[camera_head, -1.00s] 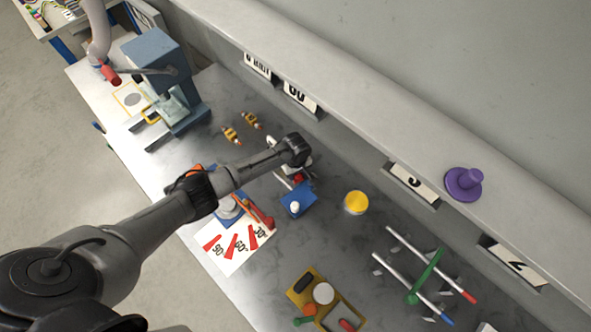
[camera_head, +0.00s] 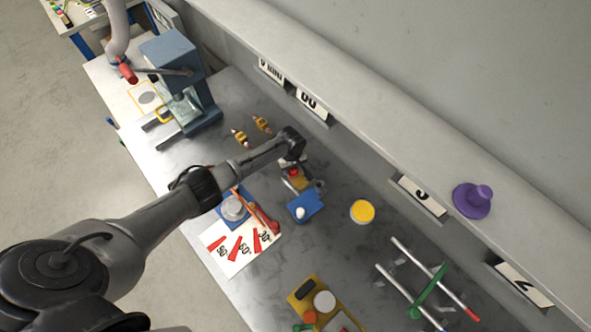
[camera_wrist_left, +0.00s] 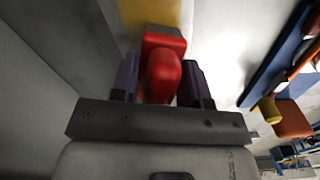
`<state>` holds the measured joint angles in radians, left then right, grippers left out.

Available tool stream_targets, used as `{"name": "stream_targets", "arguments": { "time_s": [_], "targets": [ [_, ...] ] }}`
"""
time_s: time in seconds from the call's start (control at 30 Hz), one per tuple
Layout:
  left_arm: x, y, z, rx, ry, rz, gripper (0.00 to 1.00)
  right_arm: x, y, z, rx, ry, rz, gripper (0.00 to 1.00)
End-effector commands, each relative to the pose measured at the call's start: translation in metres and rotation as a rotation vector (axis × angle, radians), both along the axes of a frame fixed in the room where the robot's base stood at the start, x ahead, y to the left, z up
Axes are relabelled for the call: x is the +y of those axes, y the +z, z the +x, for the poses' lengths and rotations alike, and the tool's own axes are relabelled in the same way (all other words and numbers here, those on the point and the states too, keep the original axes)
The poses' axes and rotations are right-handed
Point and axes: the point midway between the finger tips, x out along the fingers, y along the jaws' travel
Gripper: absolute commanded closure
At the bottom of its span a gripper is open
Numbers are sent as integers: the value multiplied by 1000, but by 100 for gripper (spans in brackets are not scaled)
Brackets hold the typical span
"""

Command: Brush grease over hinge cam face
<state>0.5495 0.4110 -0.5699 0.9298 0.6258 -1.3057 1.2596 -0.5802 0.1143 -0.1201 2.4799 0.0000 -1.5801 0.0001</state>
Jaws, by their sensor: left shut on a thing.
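My left gripper (camera_head: 292,163) is shut on a brush-like tool with a red handle (camera_wrist_left: 163,78). In the left wrist view the red handle sits between the two dark fingers (camera_wrist_left: 160,82), with a yellow patch beyond it. In the head view the tool's red part (camera_head: 293,172) shows just below the gripper, above the bench. A blue block with a white knob (camera_head: 305,206) lies just in front of it; I cannot tell whether this is the hinge. A round pot with yellow content (camera_head: 362,211) stands to the right. My right gripper is not in view.
A blue machine (camera_head: 175,85) stands at the back left. A white card with red marks (camera_head: 238,248) lies near the front edge. A yellow tray (camera_head: 318,300) and a rack of rods (camera_head: 425,280) are at the front.

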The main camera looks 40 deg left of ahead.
Motion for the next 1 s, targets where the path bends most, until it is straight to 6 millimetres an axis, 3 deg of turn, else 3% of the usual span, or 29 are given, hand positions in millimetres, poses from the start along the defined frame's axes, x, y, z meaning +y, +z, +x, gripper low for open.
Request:
{"name": "stream_targets", "arguments": {
  "time_s": [0.37,0.8,1.0],
  "targets": [
    [-3,-1,6,0,-1,-1,96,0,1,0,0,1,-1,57],
    [-36,-2,0,1,-1,-3,96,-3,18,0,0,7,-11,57],
    [-41,-4,-1,2,-1,-1,96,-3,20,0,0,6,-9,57]
  ]
}}
